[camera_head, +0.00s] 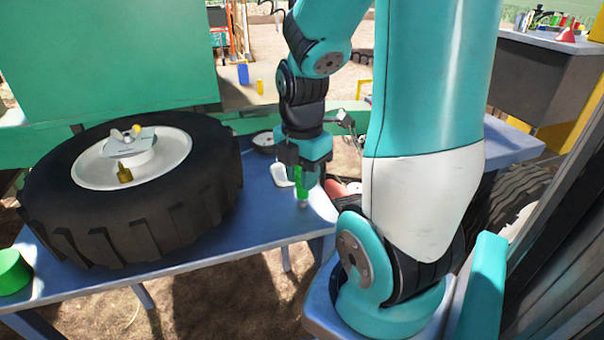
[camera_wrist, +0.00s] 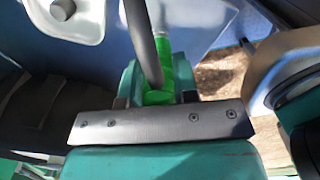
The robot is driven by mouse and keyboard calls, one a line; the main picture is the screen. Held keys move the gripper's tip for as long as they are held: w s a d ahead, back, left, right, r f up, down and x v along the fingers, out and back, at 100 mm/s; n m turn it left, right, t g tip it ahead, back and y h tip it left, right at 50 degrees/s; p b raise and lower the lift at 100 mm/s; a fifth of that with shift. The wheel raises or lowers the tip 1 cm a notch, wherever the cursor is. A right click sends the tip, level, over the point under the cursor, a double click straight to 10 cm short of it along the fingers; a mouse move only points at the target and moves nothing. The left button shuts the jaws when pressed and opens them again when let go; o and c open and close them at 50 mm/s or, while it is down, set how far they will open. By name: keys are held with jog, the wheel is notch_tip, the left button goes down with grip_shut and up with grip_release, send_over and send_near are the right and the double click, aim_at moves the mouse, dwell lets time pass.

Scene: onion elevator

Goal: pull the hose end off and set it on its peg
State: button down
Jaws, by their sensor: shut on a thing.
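My gripper (camera_head: 302,168) points down over the right part of the blue table. It is shut on the green hose end (camera_head: 301,187), which hangs below the fingers. A pale grey tip shows beneath the green part, close to the tabletop; I cannot tell if it touches. In the wrist view the green hose end (camera_wrist: 166,72) sits between the jaws (camera_wrist: 160,97), with a dark hose (camera_wrist: 142,40) curving up from it. The peg cannot be clearly made out in either view.
A large black tire (camera_head: 205,200) with a white hub (camera_head: 90,172) fills the table's left side. A brass fitting (camera_head: 124,174) is on the hub. A green cylinder (camera_head: 12,272) stands at the table's left corner. Bare blue tabletop (camera_head: 262,222) lies between tire and gripper.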

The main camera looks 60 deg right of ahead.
jog(key=shift+f+b, duration=0.6)
jog(key=shift+c, duration=2.1)
grip_release()
jog(key=shift+r, duration=0.2)
notch_tip(320, 180, up, 7)
jog(key=p, duration=0.7)
jog(key=shift+f, duration=0.1)
